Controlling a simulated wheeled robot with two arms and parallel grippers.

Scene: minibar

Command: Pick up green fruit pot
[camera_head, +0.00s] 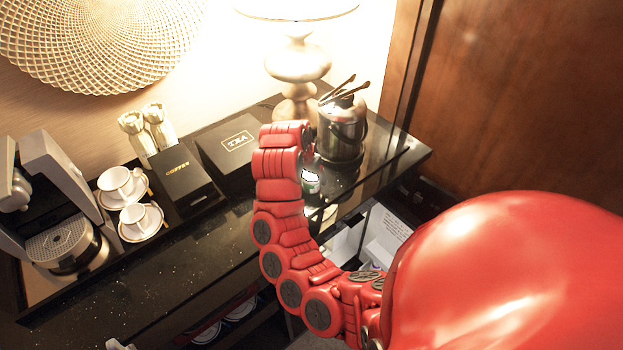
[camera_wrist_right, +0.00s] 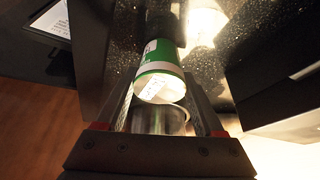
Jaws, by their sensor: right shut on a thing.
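The green fruit pot (camera_wrist_right: 158,62) shows in the right wrist view as a small green and white cylinder with a pale end facing the camera. In the head view it is a small dark green and white shape (camera_head: 311,184), partly hidden by my red right arm. My right gripper (camera_wrist_right: 160,84) is shut on the pot, with one finger on each side of it. In the head view the right gripper (camera_head: 312,160) is mostly hidden behind the arm, over the black counter in front of the ice bucket. My left gripper is not in view.
A steel ice bucket (camera_head: 341,130) with tongs stands close behind the right gripper, next to a lamp (camera_head: 298,62). A tea box (camera_head: 233,146), a coffee box (camera_head: 180,182), two cups (camera_head: 120,182) and a coffee machine (camera_head: 62,238) stand left. The counter's front (camera_head: 190,265) is bare.

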